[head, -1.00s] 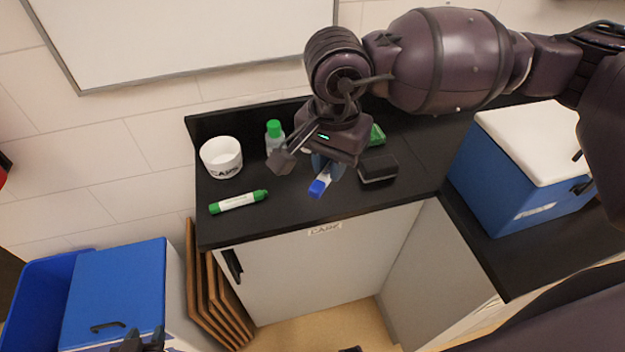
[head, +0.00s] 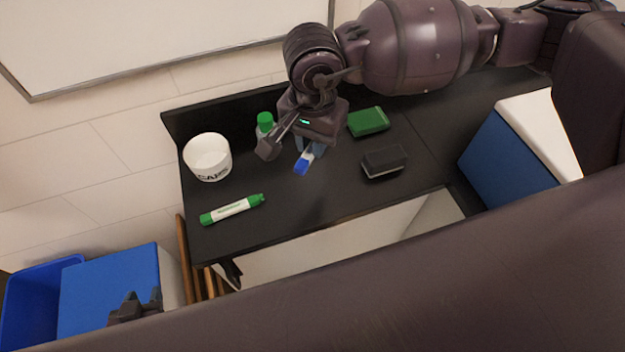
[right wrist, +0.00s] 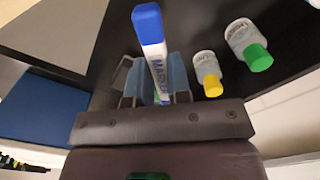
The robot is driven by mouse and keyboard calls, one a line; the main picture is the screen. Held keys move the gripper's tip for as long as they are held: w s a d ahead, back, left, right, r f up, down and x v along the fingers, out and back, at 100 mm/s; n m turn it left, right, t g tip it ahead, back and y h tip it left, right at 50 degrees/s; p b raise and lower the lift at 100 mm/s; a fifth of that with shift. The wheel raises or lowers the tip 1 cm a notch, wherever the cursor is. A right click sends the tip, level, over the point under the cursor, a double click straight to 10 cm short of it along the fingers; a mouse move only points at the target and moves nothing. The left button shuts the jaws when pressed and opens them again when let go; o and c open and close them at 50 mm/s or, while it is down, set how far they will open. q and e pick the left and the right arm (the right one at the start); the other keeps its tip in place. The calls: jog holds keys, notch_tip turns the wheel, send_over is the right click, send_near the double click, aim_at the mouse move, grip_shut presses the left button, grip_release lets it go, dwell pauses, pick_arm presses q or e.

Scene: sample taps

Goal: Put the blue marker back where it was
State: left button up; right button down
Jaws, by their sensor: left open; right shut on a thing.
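The blue marker (head: 303,163) has a white body and a blue cap, and is held over the black counter. My right gripper (head: 308,146) is shut on it; the marker also shows between the fingers in the right wrist view (right wrist: 152,45), blue end outward. I cannot tell whether it touches the counter. A green marker (head: 232,208) lies near the counter's front left. A white cup (head: 208,158) labelled CAPS stands at the back left. My left gripper (head: 135,308) is open and empty at the lower left, in front of a blue-lidded box.
A green-capped bottle (head: 265,122) stands partly behind my right gripper; a yellow-capped bottle (right wrist: 207,72) shows in the right wrist view. A green block (head: 368,121) and a black eraser (head: 384,161) lie to the right. The front middle counter (head: 300,205) is clear.

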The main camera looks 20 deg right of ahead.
send_over(313, 192)
notch_tip(313, 192, down, 9)
jog(key=shift+f+p, duration=0.2)
jog(key=shift+p, duration=0.25)
jog(key=shift+f, duration=2.4)
jog(key=c, duration=1.1)
grip_release()
